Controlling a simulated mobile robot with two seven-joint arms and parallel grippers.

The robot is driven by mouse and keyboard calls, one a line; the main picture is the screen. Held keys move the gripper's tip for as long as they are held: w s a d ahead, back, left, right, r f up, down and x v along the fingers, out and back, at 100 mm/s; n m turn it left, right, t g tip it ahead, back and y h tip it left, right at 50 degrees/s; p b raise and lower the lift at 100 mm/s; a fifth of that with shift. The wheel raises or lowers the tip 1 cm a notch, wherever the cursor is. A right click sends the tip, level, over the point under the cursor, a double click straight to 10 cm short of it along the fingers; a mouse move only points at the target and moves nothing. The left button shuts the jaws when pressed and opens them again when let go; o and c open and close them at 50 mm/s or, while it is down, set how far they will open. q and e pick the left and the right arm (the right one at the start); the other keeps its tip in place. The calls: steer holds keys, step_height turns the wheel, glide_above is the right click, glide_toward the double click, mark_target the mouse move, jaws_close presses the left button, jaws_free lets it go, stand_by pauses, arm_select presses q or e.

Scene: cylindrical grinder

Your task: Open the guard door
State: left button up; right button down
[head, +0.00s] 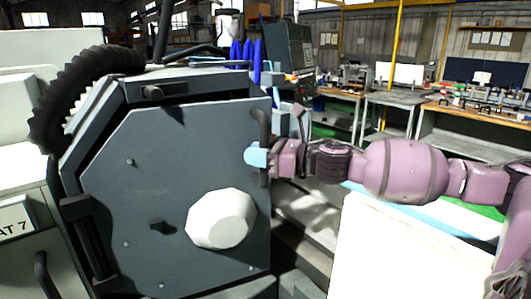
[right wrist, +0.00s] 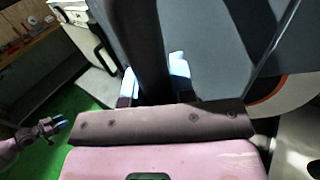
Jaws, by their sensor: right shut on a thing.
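The guard door (head: 150,185) is a dark grey, many-sided panel with a white faceted hub (head: 222,218). A dark vertical bar handle (head: 264,122) stands at its right edge. My right gripper (head: 257,157) is at the handle's lower part, with light-blue fingertips around it. In the right wrist view, the dark handle (right wrist: 147,45) runs between the two fingertips of the right gripper (right wrist: 152,80), which is shut on it. A pink gripper with blue tips, my left one (right wrist: 60,124), shows small at the left of that view; its opening is unclear. I cannot tell how far the door stands open.
A thick black ribbed hose (head: 75,85) arches over the machine's upper left. A large pale surface (head: 400,250) lies below my right arm. Workbenches (head: 470,110) stand at the back right. A pale disc with an orange rim (right wrist: 285,97) shows at right in the wrist view.

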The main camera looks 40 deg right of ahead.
steer(key=shift+w+d, duration=0.1)
steer(key=c, duration=1)
jaws_free()
steer(key=shift+o, duration=0.2)
steer(key=v, duration=1.1)
